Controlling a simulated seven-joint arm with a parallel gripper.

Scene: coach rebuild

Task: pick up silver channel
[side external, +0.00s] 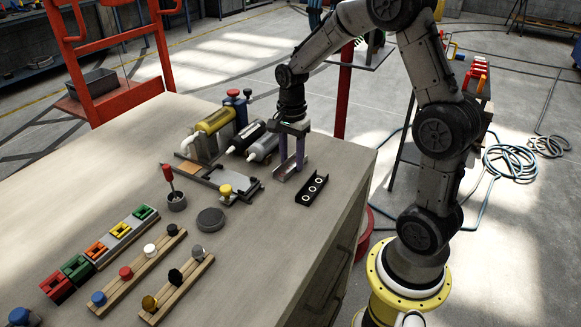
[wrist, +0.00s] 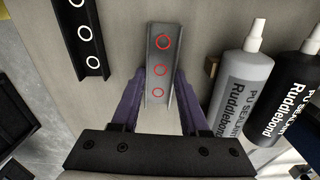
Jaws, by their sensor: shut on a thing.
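The silver channel (wrist: 160,32) is a short grey U-shaped piece with red rings on its inner face. In the wrist view its near end sits between the two purple fingers of my gripper (wrist: 162,88). In the side external view the silver channel (side external: 284,174) is at or just above the tabletop, under my gripper (side external: 291,168), which points straight down. The gripper is shut on the channel, with a finger on each side. I cannot tell whether the channel is clear of the table.
A black channel with white rings (side external: 312,189) lies close by, towards the table's right edge. Grey (side external: 263,148) and black (side external: 247,136) sealant tubes lie on the other side. A metal plate fixture (side external: 213,180) stands to the left.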

